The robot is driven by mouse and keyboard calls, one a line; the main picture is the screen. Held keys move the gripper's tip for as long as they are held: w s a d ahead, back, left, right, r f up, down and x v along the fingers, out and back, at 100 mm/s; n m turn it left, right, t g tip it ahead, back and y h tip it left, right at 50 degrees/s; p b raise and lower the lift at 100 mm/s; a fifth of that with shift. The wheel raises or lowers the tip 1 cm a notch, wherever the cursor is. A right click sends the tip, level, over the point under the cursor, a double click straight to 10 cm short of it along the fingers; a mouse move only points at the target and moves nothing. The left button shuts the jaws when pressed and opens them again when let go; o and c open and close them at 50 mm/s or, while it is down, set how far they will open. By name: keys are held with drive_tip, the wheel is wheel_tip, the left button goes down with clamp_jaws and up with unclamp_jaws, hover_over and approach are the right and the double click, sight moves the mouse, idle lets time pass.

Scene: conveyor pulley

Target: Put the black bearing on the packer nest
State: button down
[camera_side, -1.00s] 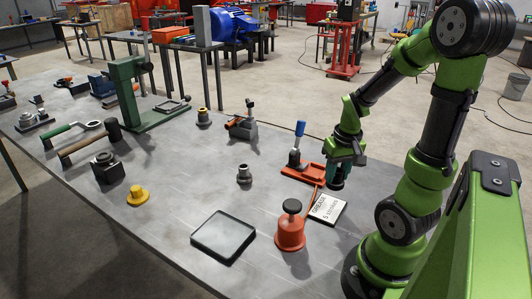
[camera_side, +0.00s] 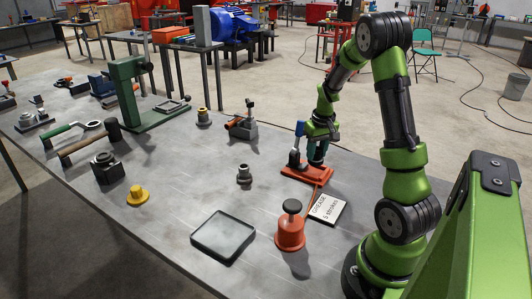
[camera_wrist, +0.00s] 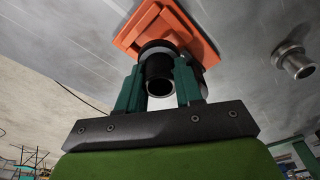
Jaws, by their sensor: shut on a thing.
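My gripper (camera_side: 317,155) is low over the right part of the orange-red packer base (camera_side: 297,174), beside its blue-handled lever (camera_side: 299,130). In the wrist view my gripper (camera_wrist: 159,85) is shut on a dark, hollow, round piece, the black bearing (camera_wrist: 157,68), between its two green fingers. The orange packer base (camera_wrist: 148,22) shows just beyond it. A darker ring sits around or behind the bearing's far end, in front of the base. The nest is hidden by the bearing and fingers, and I cannot tell whether the bearing touches it.
A grey flanged bushing (camera_side: 243,174) stands left of the packer. An orange grease pot (camera_side: 290,230) with a black knob and a "GREASE 5 strokes" card (camera_side: 326,208) are in front. A black-rimmed tray (camera_side: 223,236) lies nearer. A green press (camera_side: 133,95) stands at the back left.

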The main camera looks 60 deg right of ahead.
sight(316, 160)
drive_tip(key=shift+f, duration=1.7)
drive_tip(key=shift+f, duration=0.1)
drive_tip(key=c, duration=0.7)
unclamp_jaws()
drive_tip(key=shift+f, duration=0.1)
drive_tip(key=shift+c, duration=0.2)
drive_tip(key=r, duration=0.8)
drive_tip(key=s+a+r, duration=0.1)
drive_tip(key=r, duration=0.3)
drive_tip(key=w+a+r+n+t+y, duration=0.15)
drive_tip(key=a+r, duration=0.25)
drive_tip(key=a, duration=0.6)
drive_tip(key=a+r+t+h, duration=0.15)
drive_tip(key=a+r, duration=0.25)
drive_tip(key=a, duration=0.5)
drive_tip(key=s+a+t+y, duration=0.1)
drive_tip(key=s+a, duration=0.2)
drive_tip(key=a, duration=0.3)
drive_tip(key=s+a+r+n+t+y, duration=0.1)
drive_tip(key=s+a+t, duration=0.1)
drive_tip(key=a, duration=0.4)
drive_tip(key=shift+s+a+r+y, duration=0.2)
drive_tip(key=shift+s+y, duration=0.2)
drive_tip(key=shift+s, duration=0.1)
